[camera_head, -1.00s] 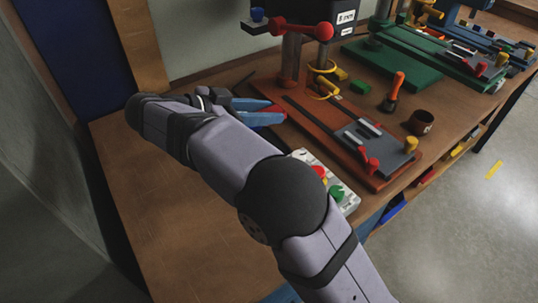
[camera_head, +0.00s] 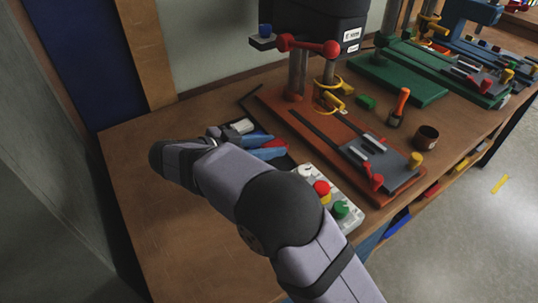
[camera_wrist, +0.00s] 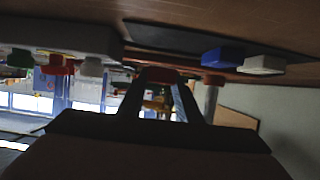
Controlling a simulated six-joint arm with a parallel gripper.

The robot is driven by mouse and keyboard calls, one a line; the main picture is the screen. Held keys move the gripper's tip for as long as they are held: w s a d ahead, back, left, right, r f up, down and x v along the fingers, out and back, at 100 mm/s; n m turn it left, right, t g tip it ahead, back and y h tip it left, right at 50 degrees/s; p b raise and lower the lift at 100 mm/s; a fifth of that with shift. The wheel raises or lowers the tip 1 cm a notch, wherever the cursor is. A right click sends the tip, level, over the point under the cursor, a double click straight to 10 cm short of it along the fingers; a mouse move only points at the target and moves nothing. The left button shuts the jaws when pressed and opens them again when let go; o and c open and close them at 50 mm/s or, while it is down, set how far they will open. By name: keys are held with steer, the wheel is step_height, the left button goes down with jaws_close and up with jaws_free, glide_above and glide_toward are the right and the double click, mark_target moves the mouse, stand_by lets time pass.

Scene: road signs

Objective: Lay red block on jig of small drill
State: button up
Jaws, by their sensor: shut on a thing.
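My gripper (camera_head: 278,148) has blue fingers and is shut on the red block (camera_head: 275,144), left of the red-based drill. In the wrist view the red block (camera_wrist: 158,75) shows between the fingertips of my gripper (camera_wrist: 160,82). The nearest drill has a red base (camera_head: 290,112) carrying a grey jig plate (camera_head: 390,160) with a red clamp and a yellow knob. Green (camera_head: 400,78) and blue (camera_head: 465,45) drills stand farther back. I cannot tell for sure which is the small drill.
A white block (camera_head: 240,127) lies behind my gripper; a blue block (camera_wrist: 222,56) is beside it in the wrist view. A pale control box (camera_head: 325,205) with coloured knobs stands before the red base. A brown cup (camera_head: 426,138) and orange-handled tool (camera_head: 400,105) are right.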

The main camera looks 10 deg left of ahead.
mark_target(269, 164)
steer(key=shift+f+p, duration=0.3)
steer(key=shift+f, duration=1.55)
steer(key=shift+f, duration=0.2)
steer(key=o, duration=1.2)
steer(key=shift+r, duration=0.1)
steer(key=shift+r, duration=0.15)
steer(key=shift+s+a, duration=0.15)
steer(key=shift+a, duration=0.05)
steer(key=b+v, duration=0.2)
steer(key=v, duration=0.9)
steer(key=shift+s+a+r, duration=0.15)
steer(key=shift+s+r, duration=0.05)
